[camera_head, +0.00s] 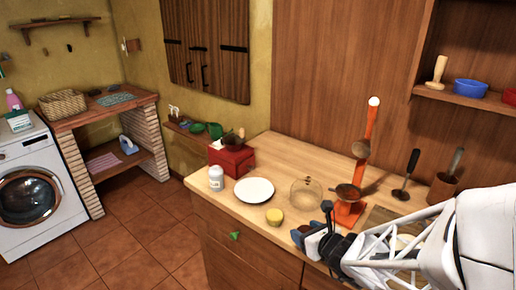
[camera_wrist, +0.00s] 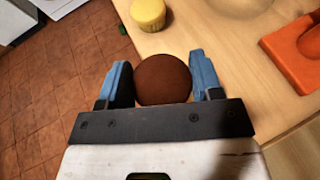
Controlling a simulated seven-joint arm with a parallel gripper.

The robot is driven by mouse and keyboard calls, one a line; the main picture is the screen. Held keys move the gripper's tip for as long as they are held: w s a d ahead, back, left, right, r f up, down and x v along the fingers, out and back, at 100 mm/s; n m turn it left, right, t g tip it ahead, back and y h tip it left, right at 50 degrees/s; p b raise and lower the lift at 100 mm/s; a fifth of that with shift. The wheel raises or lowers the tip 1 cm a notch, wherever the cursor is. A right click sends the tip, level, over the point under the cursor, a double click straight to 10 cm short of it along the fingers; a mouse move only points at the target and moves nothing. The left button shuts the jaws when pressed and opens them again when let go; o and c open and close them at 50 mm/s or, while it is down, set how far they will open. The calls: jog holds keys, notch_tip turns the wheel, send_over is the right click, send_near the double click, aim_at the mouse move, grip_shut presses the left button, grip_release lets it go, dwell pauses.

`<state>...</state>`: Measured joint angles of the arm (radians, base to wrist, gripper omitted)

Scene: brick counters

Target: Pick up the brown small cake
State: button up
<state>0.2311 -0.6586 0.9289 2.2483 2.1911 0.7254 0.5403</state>
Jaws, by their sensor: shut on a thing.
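The brown small cake (camera_wrist: 163,79) is round and dark brown. In the wrist view it sits between the two blue fingers of my gripper (camera_wrist: 162,83), which are shut on it from both sides. In the head view my gripper (camera_head: 310,236) is at the front edge of the counter, below the orange stand. I cannot clearly make out the cake there. In the wrist view the cake overlaps the counter's front edge, with floor showing to its left; its height above the counter is hard to tell.
A yellow round item (camera_head: 274,216) stands near the counter edge, just left of my gripper. An orange stand (camera_head: 349,211) is behind my gripper. A glass bowl (camera_head: 306,193), white plate (camera_head: 254,190), white jar (camera_head: 216,178) and red box (camera_head: 232,160) are farther back or left.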

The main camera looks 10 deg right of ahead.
jog(key=s, duration=0.8)
jog(key=shift+s+r, duration=0.25)
jog(key=shift+r, duration=0.1)
jog(key=shift+w+a, duration=0.15)
